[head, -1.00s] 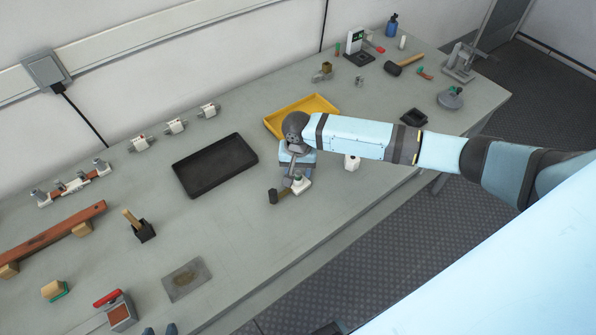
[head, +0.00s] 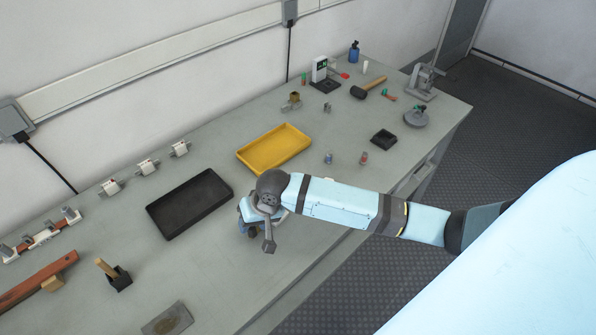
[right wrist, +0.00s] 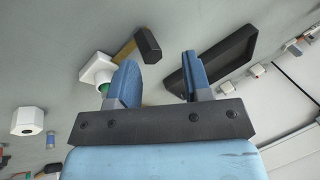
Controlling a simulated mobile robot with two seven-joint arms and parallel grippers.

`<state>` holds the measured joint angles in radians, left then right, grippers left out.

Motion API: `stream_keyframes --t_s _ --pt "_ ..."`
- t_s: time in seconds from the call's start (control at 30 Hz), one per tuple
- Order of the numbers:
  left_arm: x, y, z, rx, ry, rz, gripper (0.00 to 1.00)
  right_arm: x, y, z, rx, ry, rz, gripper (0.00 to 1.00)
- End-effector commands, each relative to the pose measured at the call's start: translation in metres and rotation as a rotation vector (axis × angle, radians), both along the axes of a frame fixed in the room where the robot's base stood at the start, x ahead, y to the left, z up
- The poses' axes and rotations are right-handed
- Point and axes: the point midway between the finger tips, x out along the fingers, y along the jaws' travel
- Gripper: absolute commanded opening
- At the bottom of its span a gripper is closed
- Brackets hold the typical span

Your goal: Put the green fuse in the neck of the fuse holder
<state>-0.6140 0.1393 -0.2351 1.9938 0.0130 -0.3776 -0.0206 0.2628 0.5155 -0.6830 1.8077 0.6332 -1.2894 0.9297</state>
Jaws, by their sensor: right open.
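A small green piece (right wrist: 117,72), which may be the green fuse, shows in the right wrist view at a white square-based part (right wrist: 97,70). It is partly hidden behind my right gripper's left finger, so I cannot tell whether it sits in that part. My right gripper (right wrist: 159,62) is open, and nothing shows held between its fingers. In the head view my right gripper (head: 250,232) is low over the bench in front of the trays, its fingertips mostly hidden by the hand. A white hexagonal part with a dark hole (right wrist: 27,120) lies left. I cannot tell which part is the fuse holder.
Two small cylinders (head: 364,157) stand to the right.

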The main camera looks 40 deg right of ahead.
Motion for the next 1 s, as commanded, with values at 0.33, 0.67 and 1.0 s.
stream_keyframes --t_s 0.33,0.67,1.0 --pt "0.000 0.000 0.000 0.000 0.001 0.000 0.43 -0.086 0.034 -0.048 0.062 -0.464 0.175 0.45" --pt "0.000 0.000 0.000 0.000 0.001 0.000 0.43 -0.167 -0.003 -0.060 -0.204 -0.770 0.268 0.45" --pt "0.000 0.000 0.000 0.000 0.001 0.000 0.43 -0.182 -0.013 -0.060 -0.278 -0.816 0.298 0.45"
